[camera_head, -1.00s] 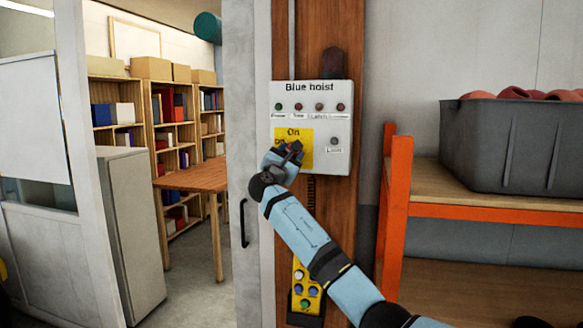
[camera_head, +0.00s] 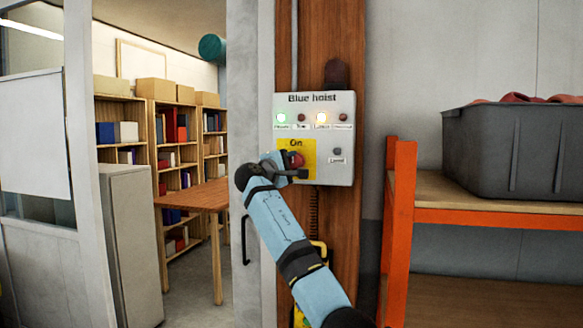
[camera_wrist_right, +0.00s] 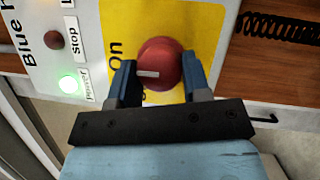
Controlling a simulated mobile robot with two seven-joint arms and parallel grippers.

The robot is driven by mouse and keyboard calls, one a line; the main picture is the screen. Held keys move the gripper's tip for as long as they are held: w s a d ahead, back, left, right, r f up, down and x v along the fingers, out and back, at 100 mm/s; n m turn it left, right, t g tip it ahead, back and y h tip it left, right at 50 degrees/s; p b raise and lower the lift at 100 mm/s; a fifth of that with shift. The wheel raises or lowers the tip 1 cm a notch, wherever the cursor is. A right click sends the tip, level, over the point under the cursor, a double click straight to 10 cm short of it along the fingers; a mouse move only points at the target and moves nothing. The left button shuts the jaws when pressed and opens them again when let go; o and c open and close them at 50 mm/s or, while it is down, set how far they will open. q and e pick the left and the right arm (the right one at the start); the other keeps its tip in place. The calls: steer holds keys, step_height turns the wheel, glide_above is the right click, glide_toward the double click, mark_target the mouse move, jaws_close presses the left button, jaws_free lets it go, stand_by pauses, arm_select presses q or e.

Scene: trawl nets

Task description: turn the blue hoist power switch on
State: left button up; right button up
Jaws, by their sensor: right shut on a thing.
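The white blue hoist box (camera_head: 343,118) hangs on a wooden post. Its red round switch knob (camera_head: 297,159) sits on a yellow plate (camera_head: 309,147) marked "On". In the right wrist view the knob (camera_wrist_right: 160,55) carries a white mark that points toward the word "On". My right gripper (camera_wrist_right: 157,76) is shut on the knob, one blue finger on each side; it also shows in the head view (camera_head: 291,167). The other lamps look dark. My left gripper is out of view.
An orange-framed shelf (camera_head: 401,210) with a grey crate (camera_head: 512,150) stands right of the post. A yellow pendant (camera_head: 319,252) hangs below the box, partly hidden by my arm. A doorway to a room with bookshelves is at left.

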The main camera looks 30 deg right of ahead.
steer(key=shift+s+d+r+m, duration=0.1)
steer(key=shift+r+m, duration=0.3)
steer(key=shift+m, duration=0.2)
steer(key=o, duration=0.9)
steer(key=shift+d+f, duration=0.1)
steer(key=shift+f, duration=0.15)
steer(key=shift+a+f, duration=0.15)
steer(key=shift+a, duration=0.25)
steer(key=v, duration=0.4)
steer(key=b+v, duration=0.1)
steer(key=v, duration=0.3)
steer(key=b+v, duration=0.1)
steer(key=v, duration=0.4)
steer(key=shift+r, duration=0.35)
